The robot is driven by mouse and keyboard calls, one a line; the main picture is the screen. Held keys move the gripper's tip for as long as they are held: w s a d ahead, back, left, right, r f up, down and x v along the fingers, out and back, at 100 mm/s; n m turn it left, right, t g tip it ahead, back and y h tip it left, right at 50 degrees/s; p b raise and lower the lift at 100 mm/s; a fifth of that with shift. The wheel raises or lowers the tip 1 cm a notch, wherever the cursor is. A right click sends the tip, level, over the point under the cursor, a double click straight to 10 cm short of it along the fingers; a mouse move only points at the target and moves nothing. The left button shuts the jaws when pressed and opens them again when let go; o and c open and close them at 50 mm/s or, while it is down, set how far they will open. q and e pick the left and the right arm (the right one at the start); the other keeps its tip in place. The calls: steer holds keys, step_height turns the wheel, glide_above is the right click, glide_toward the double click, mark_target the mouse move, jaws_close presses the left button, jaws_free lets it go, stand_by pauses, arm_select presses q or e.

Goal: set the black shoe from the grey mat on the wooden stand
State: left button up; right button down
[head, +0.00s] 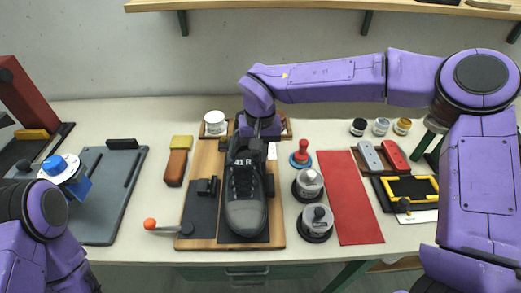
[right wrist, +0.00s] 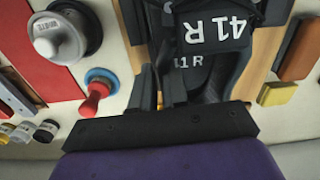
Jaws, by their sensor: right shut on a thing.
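The black shoe (head: 245,198), marked "41 R", is over the dark pad of the wooden stand (head: 205,160), toe towards the front edge. Whether its sole rests on the pad or is slightly above cannot be told. My right gripper (head: 257,137) is shut on the shoe's heel end; in the right wrist view the gripper (right wrist: 160,95) has its fingers at the shoe's collar (right wrist: 215,85). The grey mat (head: 105,215) on the left holds no shoe.
Grey-lidded weights (head: 309,184) and a red-handled stamp (head: 301,155) stand close right of the stand, beside a red mat (head: 345,200). An orange-tipped lever (head: 150,224) projects left. A white jar (head: 215,121) stands behind. A blue-and-white item (head: 65,172) is near the grey mat.

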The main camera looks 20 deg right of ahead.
steer(key=shift+f, duration=0.1)
steer(key=c, duration=1.1)
jaws_free()
steer(key=shift+f, duration=0.1)
steer(key=shift+o, duration=0.2)
steer(key=shift+s, duration=0.1)
step_height(320, 180, up, 10)
steer(key=shift+r, duration=0.25)
steer(key=shift+d, duration=0.1)
